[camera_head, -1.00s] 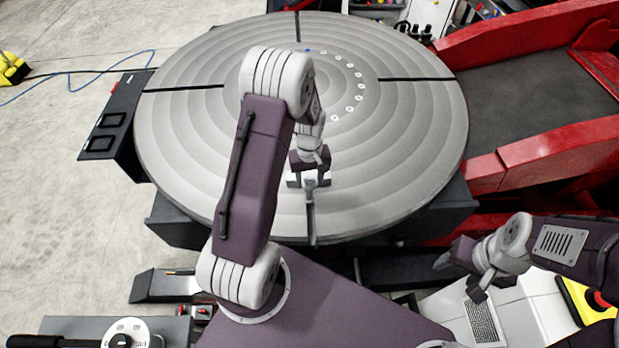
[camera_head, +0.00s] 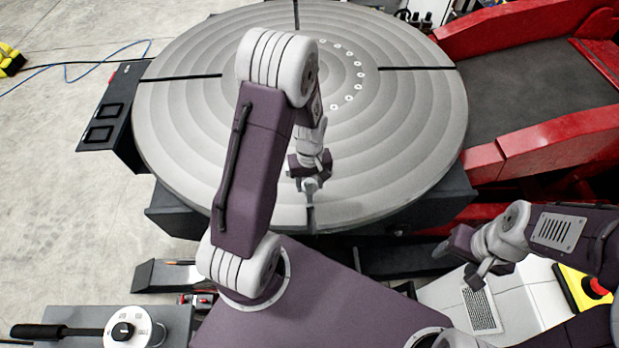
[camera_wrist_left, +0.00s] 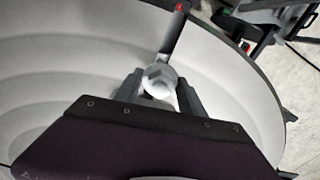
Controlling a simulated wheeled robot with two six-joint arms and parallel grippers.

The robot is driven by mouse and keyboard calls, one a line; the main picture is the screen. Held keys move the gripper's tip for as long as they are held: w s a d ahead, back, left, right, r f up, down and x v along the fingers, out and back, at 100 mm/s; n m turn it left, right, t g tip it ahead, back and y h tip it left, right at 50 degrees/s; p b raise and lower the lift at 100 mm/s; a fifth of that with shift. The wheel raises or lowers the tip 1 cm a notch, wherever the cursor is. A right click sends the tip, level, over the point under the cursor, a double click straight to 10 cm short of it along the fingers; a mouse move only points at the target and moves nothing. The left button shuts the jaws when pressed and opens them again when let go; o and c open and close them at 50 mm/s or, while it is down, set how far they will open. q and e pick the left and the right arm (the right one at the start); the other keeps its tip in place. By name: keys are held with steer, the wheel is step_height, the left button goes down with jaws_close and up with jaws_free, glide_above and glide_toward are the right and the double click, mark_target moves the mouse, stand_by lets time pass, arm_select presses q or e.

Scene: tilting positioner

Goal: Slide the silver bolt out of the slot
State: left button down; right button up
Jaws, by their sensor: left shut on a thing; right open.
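In the head view my left gripper (camera_head: 309,184) is low over the near part of the table, in line with the near slot (camera_head: 310,217); the bolt is hard to make out there. My right gripper (camera_head: 457,270) is open and empty, off the table at the lower right.
The round table (camera_head: 200,130) has other dark slots at left, right and back, and an arc of small pale holes (camera_head: 358,75). A red-framed machine (camera_head: 560,140) stands close on the right. A dark control box (camera_head: 110,115) is at the left edge. Open floor lies at far left.

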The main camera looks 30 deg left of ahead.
arm_select(q)
steer(key=shift+s+d, duration=0.35)
steer(key=shift+s, duration=0.25)
steer(key=shift+s+d, duration=0.35)
steer(key=shift+s, duration=0.2)
steer(key=s+d+p, duration=0.3)
steer(key=s+d, duration=0.1)
steer(key=s, duration=0.2)
steer(key=shift+s, duration=0.4)
stand_by(0.9)
steer(key=shift+p, duration=0.3)
